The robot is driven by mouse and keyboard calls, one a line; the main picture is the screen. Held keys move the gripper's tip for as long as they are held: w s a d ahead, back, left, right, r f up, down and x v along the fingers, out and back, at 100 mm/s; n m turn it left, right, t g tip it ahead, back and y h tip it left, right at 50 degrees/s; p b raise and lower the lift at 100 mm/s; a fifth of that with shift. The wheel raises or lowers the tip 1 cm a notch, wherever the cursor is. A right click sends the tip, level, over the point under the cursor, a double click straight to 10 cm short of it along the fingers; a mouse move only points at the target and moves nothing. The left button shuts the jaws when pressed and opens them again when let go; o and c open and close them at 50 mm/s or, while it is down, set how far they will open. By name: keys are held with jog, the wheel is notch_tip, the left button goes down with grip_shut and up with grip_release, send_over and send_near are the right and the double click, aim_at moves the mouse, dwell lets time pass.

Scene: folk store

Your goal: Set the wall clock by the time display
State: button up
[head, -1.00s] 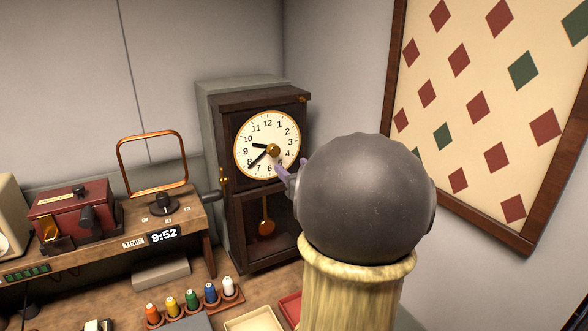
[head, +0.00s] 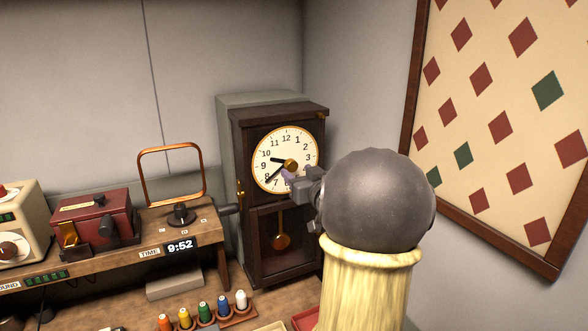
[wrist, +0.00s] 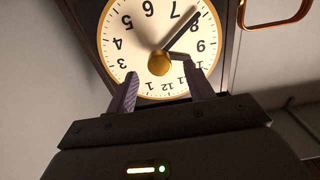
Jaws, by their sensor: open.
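The clock (head: 262,165) hangs in a dark wooden case with a cream dial, a brass centre knob (head: 290,165) and a pendulum behind glass. Its short hand points between 9 and 10, its long hand near 8. The time display (head: 180,246) reads 9:52. My gripper (head: 291,176) is at the dial's lower right, its purple fingers partly hidden behind my arm. In the wrist view the dial is upside down, and my open gripper (wrist: 160,70) has one finger on each side of the brass knob (wrist: 159,63), apparently without gripping it.
A wooden shelf with a dial knob (head: 181,213) and a copper frame (head: 142,180) stands left of the clock. Several coloured bobbins (head: 205,312) sit in a rack below. A diamond-patterned board (head: 500,85) hangs on the right wall.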

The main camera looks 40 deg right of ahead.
aim_at(293, 167)
jog(key=shift+x, duration=1.8)
jog(key=shift+s, duration=0.25)
jog(key=c, duration=0.7)
jog(key=shift+r, duration=0.1)
